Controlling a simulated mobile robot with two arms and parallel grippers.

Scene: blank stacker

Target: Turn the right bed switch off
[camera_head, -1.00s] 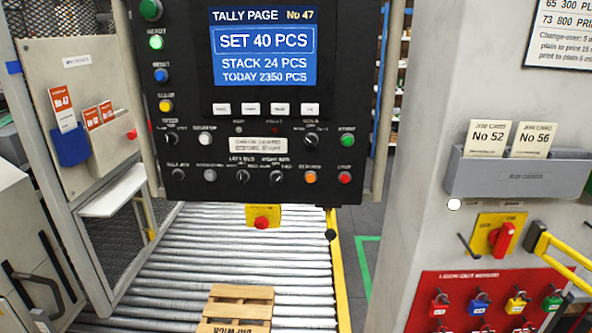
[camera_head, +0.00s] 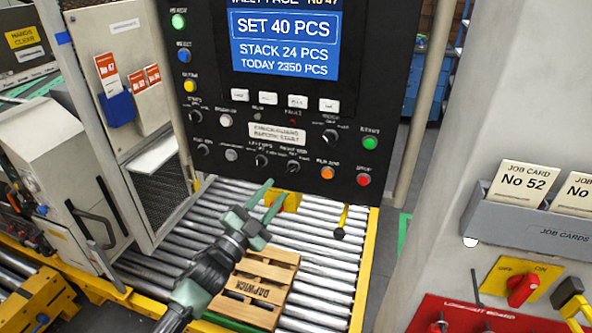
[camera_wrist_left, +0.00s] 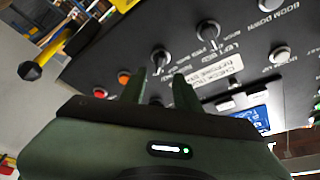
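The right bed switch (camera_head: 293,167) is a small black rotary knob on the lower row of the dark control panel (camera_head: 215,100). It also shows in the left wrist view (camera_wrist_left: 160,58), where the panel appears upside down. The left bed switch (camera_head: 261,160) is the similar knob beside it, also in the left wrist view (camera_wrist_left: 207,34). My left gripper (camera_head: 268,210) is open and empty, below and in front of these knobs. In the left wrist view its fingertips (camera_wrist_left: 161,76) point toward the right bed switch, apart from it. My right gripper is not in view.
An orange button (camera_head: 327,173) and a red button (camera_head: 363,180) sit right of the switch. A yellow box (camera_head: 287,201) hangs under the panel. A wooden pallet (camera_head: 258,285) lies on the roller conveyor (camera_head: 320,270). Job cards stand in a grey holder (camera_head: 530,228) at right.

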